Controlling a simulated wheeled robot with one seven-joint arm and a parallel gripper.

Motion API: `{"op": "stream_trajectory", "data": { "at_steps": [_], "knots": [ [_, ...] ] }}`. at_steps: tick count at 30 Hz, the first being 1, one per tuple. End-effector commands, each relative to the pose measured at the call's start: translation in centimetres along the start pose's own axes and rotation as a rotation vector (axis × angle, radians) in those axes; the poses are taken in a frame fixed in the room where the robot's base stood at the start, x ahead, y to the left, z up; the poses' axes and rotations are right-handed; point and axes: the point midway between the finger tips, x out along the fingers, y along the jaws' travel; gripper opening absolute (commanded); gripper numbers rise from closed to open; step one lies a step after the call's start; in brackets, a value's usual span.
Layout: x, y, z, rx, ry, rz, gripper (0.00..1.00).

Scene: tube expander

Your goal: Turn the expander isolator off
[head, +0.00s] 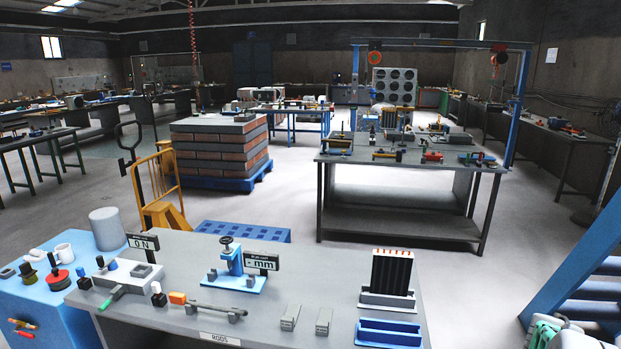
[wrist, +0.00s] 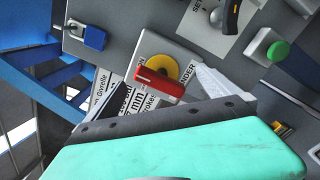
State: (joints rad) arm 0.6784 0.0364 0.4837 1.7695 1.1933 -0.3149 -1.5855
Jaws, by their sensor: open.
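In the wrist view, a red bar-shaped handle (wrist: 158,85) sits across a yellow disc (wrist: 188,70) on a pale plate, which looks like the isolator switch. The handle slants from upper left to lower right; its on or off marking is not readable. My gripper (wrist: 156,82) shows its teal body at the bottom of the wrist view. It is open, with a pale ribbed finger on the right and what looks like a dark one on the left. The handle appears between them; contact cannot be told.
In the wrist view, a green button (wrist: 278,51), a blue padlock (wrist: 94,38) and a dark curved lever (wrist: 232,16) surround the switch. In the head view, a grey workbench (head: 330,270) holds a blue press (head: 235,268) and a tube block (head: 390,275).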

Motion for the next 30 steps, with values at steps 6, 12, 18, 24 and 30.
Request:
{"op": "stream_trajectory", "data": {
  "at_steps": [6, 12, 18, 24, 30],
  "knots": [
    [-0.7, -0.1, -0.1, -0.003, 0.001, -0.001, 1.00],
    [-3.0, -0.1, -0.1, -0.003, 0.002, -0.001, 1.00],
    [-5.3, 0.0, -0.1, -0.002, 0.002, -0.001, 1.00],
    [-6.9, -0.1, 0.0, -0.002, 0.001, -0.001, 1.00],
    [-6.9, -0.1, 0.0, -0.002, 0.000, -0.002, 1.00]
  ]
}}
